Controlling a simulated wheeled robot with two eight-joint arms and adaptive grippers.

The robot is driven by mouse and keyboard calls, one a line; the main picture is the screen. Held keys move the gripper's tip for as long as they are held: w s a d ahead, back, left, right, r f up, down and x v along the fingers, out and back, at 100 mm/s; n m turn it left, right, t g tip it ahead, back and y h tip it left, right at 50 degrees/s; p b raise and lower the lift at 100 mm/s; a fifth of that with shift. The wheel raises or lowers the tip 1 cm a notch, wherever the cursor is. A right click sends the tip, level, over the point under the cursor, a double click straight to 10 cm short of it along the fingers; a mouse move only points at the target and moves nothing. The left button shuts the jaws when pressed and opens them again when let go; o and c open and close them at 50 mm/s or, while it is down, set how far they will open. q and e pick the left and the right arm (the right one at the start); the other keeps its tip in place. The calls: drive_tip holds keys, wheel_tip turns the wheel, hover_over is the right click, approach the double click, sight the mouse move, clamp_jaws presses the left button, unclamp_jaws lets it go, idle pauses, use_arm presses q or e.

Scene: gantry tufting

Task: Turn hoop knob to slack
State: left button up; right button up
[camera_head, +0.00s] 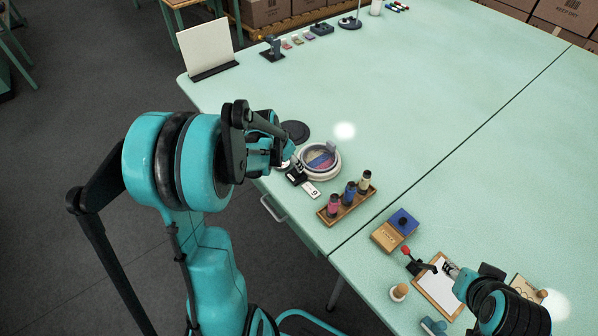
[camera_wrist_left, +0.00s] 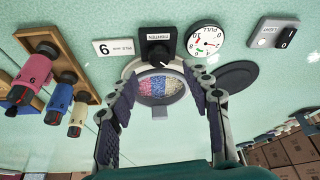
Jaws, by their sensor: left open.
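The hoop (camera_head: 322,159) is a pale ring with pink and blue tufting, on the table's near edge; it also shows in the left wrist view (camera_wrist_left: 157,86). The black hoop knob (camera_wrist_left: 157,46) stands at the hoop's edge, with a label reading TIGHTEN. My left gripper (camera_wrist_left: 160,75) is open, its two fingers spread on either side of the hoop and short of the knob in the picture. In the head view my left arm partly covers this spot. My right gripper (camera_head: 450,268) is over a clipboard (camera_head: 438,287); its jaws are too small to read.
A round pull gauge (camera_wrist_left: 207,40), a light switch (camera_wrist_left: 274,40) and a numbered card (camera_wrist_left: 117,47) surround the knob. A dark disc (camera_head: 296,131) lies beside the hoop. The middle of the table is clear.

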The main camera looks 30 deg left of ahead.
use_arm(q)
drive_tip(key=b+x, duration=0.2)
drive_tip(key=x, duration=0.4)
drive_tip(key=shift+d, duration=0.1)
clamp_jaws()
